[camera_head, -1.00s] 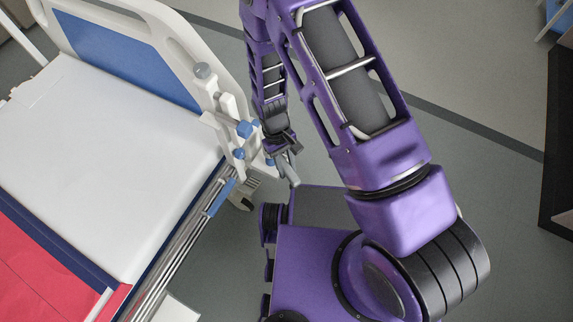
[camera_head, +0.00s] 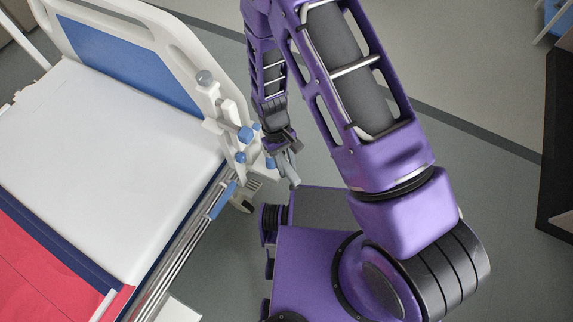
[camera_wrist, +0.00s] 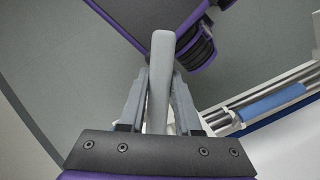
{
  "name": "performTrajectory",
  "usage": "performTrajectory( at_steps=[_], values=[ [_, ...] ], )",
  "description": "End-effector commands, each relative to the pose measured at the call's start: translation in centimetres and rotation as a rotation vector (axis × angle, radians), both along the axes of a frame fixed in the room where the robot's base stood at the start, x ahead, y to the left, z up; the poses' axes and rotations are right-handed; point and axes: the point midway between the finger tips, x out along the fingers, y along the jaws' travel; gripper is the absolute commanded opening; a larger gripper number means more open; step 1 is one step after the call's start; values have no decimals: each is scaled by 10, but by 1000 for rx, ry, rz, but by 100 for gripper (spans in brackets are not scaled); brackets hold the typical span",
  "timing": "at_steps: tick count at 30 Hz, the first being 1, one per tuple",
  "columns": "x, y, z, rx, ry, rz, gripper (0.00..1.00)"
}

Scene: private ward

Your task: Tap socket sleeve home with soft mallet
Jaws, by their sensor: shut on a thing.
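My gripper (camera_head: 285,150) is beside the corner of the bed's headboard, shut on a grey rod-like handle (camera_head: 289,172), likely that of the soft mallet. In the wrist view my gripper (camera_wrist: 158,80) has its two fingers on either side of the handle (camera_wrist: 160,60). I cannot make out the mallet's head. A white upright fitting (camera_head: 229,125) with several blue parts stands at the bed corner, just left of my gripper. One blue part (camera_head: 245,134) is near its upper middle. I cannot tell which part is the socket sleeve.
The bed (camera_head: 120,170) with a white mattress, red cover and blue-panelled headboard fills the left. Its side rail (camera_head: 190,245) runs close to my base and shows in the wrist view (camera_wrist: 255,105). Grey floor (camera_head: 480,190) is open to the right, up to a dark-edged unit (camera_head: 556,150).

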Motion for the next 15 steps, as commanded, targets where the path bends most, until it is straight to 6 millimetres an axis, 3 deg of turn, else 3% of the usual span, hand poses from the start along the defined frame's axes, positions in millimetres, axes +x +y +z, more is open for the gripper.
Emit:
performTrajectory(
  at_steps=[5, 13, 15],
  values=[
    [0, 0, -2, 0, 0, 0, 0],
    [0, 0, -47, 0, 1, 1, 0],
    [0, 0, -49, 1, -1, 0, 0]
  ],
)
